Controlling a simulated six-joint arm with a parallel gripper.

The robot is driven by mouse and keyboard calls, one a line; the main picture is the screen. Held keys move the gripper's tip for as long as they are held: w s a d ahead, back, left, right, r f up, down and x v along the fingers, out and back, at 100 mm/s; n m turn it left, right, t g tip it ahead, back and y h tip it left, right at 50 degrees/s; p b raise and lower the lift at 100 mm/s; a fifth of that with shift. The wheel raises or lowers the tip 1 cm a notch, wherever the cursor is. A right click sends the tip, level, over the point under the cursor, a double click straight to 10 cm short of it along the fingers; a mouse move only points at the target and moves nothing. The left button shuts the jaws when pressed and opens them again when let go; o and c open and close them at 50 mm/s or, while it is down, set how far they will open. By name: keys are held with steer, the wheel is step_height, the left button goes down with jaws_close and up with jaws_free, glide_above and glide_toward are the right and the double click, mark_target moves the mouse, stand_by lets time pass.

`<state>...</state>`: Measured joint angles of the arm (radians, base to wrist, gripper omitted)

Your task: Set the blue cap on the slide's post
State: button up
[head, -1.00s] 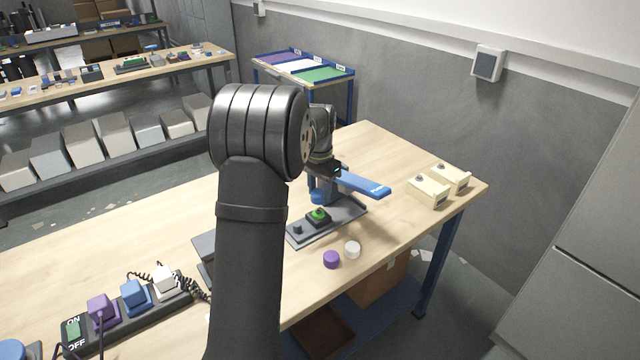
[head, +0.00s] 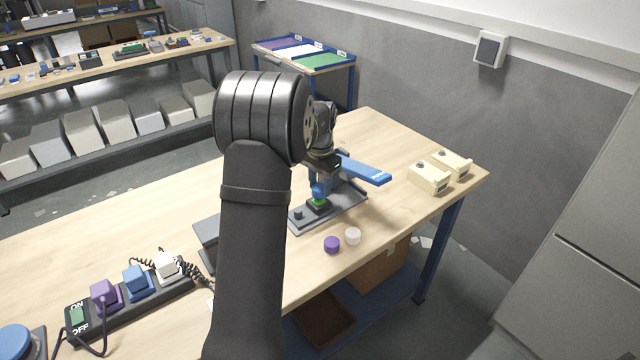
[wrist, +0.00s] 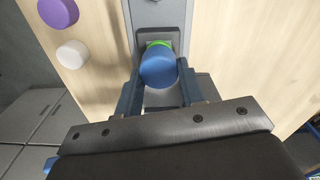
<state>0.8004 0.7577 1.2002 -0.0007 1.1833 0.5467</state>
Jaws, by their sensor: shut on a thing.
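The blue cap (wrist: 158,68) is between the two blue fingers of my gripper (wrist: 158,88), which is shut on it. In the head view the cap (head: 318,189) is right above the green-topped dark block (head: 318,205) on the grey slide (head: 345,207). In the wrist view a green edge (wrist: 160,43) shows just past the cap. The cap hides the post, so I cannot tell whether the cap touches it or sits on it. My arm hides part of the slide's left end.
A purple cap (head: 332,244) and a white cap (head: 353,236) stand on the table in front of the slide. A blue bar (head: 364,170) juts out right of my gripper. Two cream boxes (head: 428,177) stand at the right. A power strip (head: 130,306) lies at the left.

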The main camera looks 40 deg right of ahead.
steer(key=shift+f, duration=0.7)
stand_by(1.6)
steer(key=o, duration=1.5)
steer(key=shift+c, duration=0.2)
steer(key=shift+r, duration=3.5)
steer(key=shift+f, duration=0.1)
steer(key=shift+f, duration=3.45)
